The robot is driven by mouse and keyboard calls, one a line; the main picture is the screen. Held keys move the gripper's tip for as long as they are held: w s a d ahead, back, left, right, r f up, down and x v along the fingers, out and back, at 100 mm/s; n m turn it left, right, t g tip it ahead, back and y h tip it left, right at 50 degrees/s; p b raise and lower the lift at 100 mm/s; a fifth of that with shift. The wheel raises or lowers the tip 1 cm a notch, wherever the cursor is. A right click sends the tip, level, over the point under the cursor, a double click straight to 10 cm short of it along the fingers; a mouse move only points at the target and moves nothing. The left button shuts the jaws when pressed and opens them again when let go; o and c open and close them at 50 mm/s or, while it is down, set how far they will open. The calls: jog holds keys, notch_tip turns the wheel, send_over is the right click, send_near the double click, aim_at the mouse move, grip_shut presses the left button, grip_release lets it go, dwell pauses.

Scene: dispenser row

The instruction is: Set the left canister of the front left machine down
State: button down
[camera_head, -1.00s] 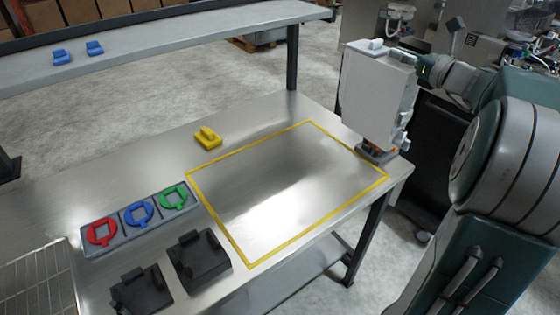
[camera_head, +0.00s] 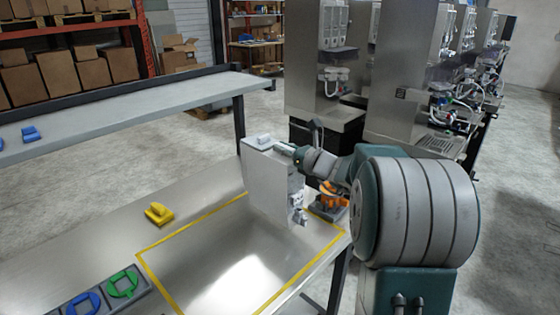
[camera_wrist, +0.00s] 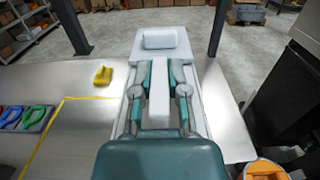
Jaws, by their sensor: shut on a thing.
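The canister (camera_head: 268,187) is a pale grey-white upright box with a small block on its lid (camera_wrist: 160,40) and fittings low on its right side. It stands upright at the far right part of the yellow-taped area (camera_head: 165,240) on the steel table. I cannot tell whether its base touches the table. My gripper (camera_head: 290,152) is shut on the canister's upper back; in the wrist view, its teal and grey fingers (camera_wrist: 160,90) close on a pale upright handle. The canister's far face and base are partly hidden.
A yellow part (camera_head: 158,213) lies left of the taped area. An orange item on a grey block (camera_head: 330,202) sits close right of the canister, at the table edge. A raised shelf (camera_head: 130,110) runs behind. Dispenser machines (camera_head: 330,70) stand beyond. The taped area's middle is clear.

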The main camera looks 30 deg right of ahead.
aim_at(279, 160)
jog(key=f, duration=0.2)
jog(key=a+f, duration=0.1)
jog(key=shift+w+a+f, duration=0.15)
jog(key=shift+w+f, duration=0.05)
jog(key=shift+f, duration=0.2)
jog(key=c, duration=0.6)
grip_release()
jog(key=shift+f, duration=0.1)
jog(key=shift+c, duration=0.2)
